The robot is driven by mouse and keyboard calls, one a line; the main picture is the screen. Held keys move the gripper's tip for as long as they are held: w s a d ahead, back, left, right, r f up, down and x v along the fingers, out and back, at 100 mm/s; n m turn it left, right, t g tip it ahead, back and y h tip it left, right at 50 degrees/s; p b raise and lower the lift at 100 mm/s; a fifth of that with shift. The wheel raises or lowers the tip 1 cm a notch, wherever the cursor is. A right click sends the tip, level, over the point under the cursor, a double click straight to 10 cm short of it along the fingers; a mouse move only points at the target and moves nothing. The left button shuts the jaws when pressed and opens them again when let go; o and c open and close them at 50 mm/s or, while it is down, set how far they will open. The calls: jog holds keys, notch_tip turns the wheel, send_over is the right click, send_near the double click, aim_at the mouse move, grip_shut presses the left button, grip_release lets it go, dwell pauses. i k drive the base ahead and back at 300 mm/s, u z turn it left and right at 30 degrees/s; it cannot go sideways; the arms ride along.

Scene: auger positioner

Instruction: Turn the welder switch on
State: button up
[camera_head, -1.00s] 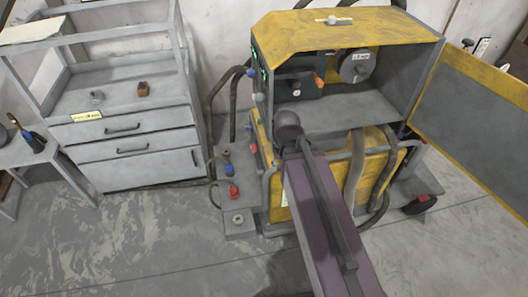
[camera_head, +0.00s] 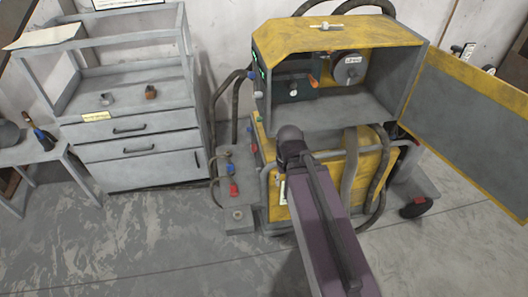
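The yellow welder (camera_head: 335,32) stands right of centre with its upper compartment open. My gripper is not visible.
The welder's door (camera_head: 472,120) hangs open to the right. Hoses (camera_head: 350,165) hang at its front. A low grey stand with red and blue fittings (camera_head: 233,190) is at its left. A grey drawer cabinet (camera_head: 140,165) stands further left. The floor in front is clear.

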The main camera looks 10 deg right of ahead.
aim_at(253, 147)
jog(key=z, duration=0.65)
jog(key=k, duration=0.15)
jog(key=u, duration=2.4)
jog(key=i, duration=1.2)
